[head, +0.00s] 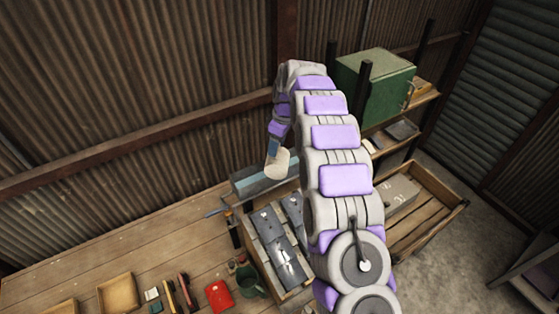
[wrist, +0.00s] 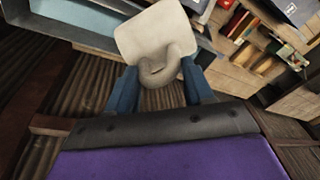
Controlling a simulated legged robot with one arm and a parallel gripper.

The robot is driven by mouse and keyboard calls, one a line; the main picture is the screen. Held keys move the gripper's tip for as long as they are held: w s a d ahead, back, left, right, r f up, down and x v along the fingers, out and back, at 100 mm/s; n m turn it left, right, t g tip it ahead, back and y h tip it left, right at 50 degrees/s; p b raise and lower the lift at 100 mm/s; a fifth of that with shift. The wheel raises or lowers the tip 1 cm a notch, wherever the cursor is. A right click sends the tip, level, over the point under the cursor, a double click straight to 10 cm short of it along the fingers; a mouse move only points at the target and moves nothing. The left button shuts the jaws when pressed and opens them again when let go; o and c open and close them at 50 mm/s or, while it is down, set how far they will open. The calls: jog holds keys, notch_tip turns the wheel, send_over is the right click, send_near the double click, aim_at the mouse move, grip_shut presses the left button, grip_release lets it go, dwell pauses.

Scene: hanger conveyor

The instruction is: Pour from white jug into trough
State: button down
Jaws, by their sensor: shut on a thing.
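The white jug (head: 278,163) is held by my gripper (head: 273,148) above the back of the workbench. In the wrist view the jug (wrist: 155,35) fills the top middle, and my gripper (wrist: 160,88) is shut on its handle, a blue finger on each side. The trough (head: 255,183) is a long grey-blue channel at the back of the bench, just below and behind the jug in the head view. It also shows at the top left of the wrist view (wrist: 75,18). The jug's opening and contents are hidden, and I see no stream.
A wooden crate with dark metal plates (head: 277,240) stands in front of the trough. A green mug (head: 251,281), a red item (head: 219,295) and a wooden tray (head: 118,293) are on the bench. A green cabinet (head: 375,85) stands on the shelf at right.

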jog(key=shift+w, duration=0.2)
jog(key=shift+s+f+b, duration=0.1)
jog(key=shift+b, duration=0.3)
jog(key=s+t+b, duration=0.1)
jog(key=b, duration=0.3)
jog(key=shift+s+a+t, duration=0.15)
jog(key=shift+s+t, duration=0.15)
jog(key=shift+s, duration=0.1)
jog(key=s+t+b, duration=0.1)
jog(key=b, duration=0.2)
jog(key=s+t+b, duration=0.1)
jog(key=shift+s+a+r+t+h, duration=0.15)
jog(key=shift+s+r+t+h, duration=0.15)
jog(key=shift+s+r+t+b, duration=0.2)
jog(key=shift+s+t+b, duration=0.15)
jog(key=shift+b, duration=0.15)
jog(key=shift+w, duration=0.1)
